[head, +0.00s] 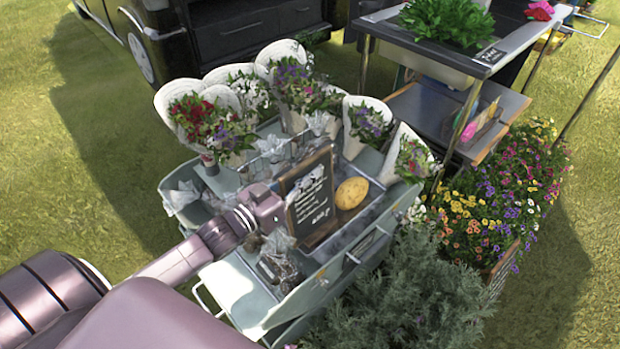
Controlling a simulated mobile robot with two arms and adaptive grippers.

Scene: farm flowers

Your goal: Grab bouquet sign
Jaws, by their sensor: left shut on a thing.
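The bouquet sign (311,190) is a small black board with white writing and a wooden frame. It stands nearly upright in the middle of the pale green flower cart. My left gripper (277,203) comes in from the lower left and is shut on the sign's left edge. Its fingertips are mostly hidden. Several bouquets in white paper (212,118) stand behind the sign. My right gripper is not in view.
A yellow oval object (351,193) lies just right of the sign. Clear wrapped bundles sit in the cart (238,290). A grey-green bush (410,295) and potted flowers (500,200) crowd the right side. A metal table (425,45) stands behind. Grass is open at left.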

